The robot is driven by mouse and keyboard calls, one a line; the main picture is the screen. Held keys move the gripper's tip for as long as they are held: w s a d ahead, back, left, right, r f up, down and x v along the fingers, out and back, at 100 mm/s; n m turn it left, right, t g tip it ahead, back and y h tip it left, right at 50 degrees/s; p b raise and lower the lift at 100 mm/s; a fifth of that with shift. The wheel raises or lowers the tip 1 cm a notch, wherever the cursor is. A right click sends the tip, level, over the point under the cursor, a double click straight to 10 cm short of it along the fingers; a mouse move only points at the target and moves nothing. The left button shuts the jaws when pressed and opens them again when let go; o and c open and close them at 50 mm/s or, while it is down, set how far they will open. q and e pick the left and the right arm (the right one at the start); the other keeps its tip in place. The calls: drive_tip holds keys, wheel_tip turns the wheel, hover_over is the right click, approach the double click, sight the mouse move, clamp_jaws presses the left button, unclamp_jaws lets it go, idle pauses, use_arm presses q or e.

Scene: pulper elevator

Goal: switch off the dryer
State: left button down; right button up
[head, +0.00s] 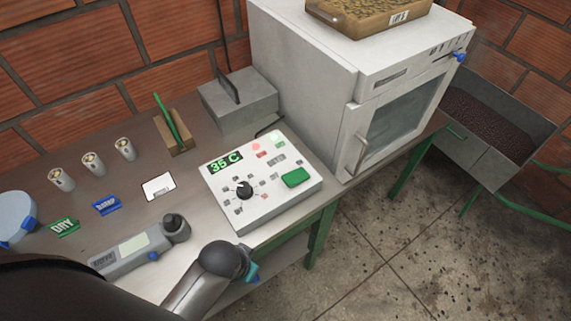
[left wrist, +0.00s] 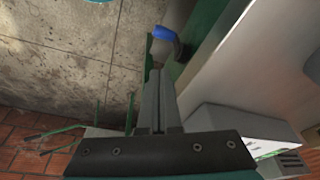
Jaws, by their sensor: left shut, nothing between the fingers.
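The dryer is the white cabinet (head: 305,75) with a glass door (head: 403,120) on the right of the bench. The white control box (head: 262,210) sits in front of it, with a lit green "35 C" display (head: 225,162), a black knob (head: 244,189), a large green button (head: 295,177) and small lamps (head: 263,143). The knob's labels are too small to read. An arm of mine reaches in at the bottom, in front of the box; its fingertips are not clear there. In the left wrist view my left gripper (left wrist: 158,75) is shut and empty, over the floor.
A handheld meter (head: 130,246), label cards (head: 108,205), several small cups (head: 93,163) and a wooden holder (head: 177,136) occupy the bench's left. A grey box (head: 238,100) stands behind the control box. A wooden tray (head: 370,18) tops the dryer. Bare floor (head: 400,250) lies right.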

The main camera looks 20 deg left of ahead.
use_arm(q)
drive_tip(key=w+d+r+m+t+h+p, duration=0.1)
drive_tip(key=w+r+p, duration=0.15)
drive_tip(key=r, duration=0.55)
drive_tip(key=w+d+r+m+t+h+p, duration=0.15)
drive_tip(key=w+r, duration=0.25)
drive_tip(key=r, duration=0.4)
drive_tip(key=w+a+r+m+h, duration=0.1)
drive_tip(key=w+a+r, duration=0.1)
drive_tip(key=w, duration=0.3)
drive_tip(key=w+a+r+m, duration=0.1)
drive_tip(key=w+r+m, duration=0.1)
drive_tip(key=w+r, duration=0.2)
drive_tip(key=shift+w+a+h+p, duration=0.3)
drive_tip(key=shift+w+a+h, duration=0.05)
drive_tip(key=shift+w, duration=0.65)
drive_tip(key=b, duration=0.1)
hover_over(293, 176)
drive_tip(key=s+a, duration=0.1)
drive_tip(key=s, duration=0.1)
drive_tip(key=f, duration=0.8)
drive_tip(key=shift+w, duration=0.25)
wheel_tip(293, 176, down, 3)
drive_tip(key=shift+s+a+r, duration=0.1)
drive_tip(key=shift+r, duration=0.05)
drive_tip(key=shift+s+a+f, duration=0.1)
drive_tip(key=shift+f, duration=0.7)
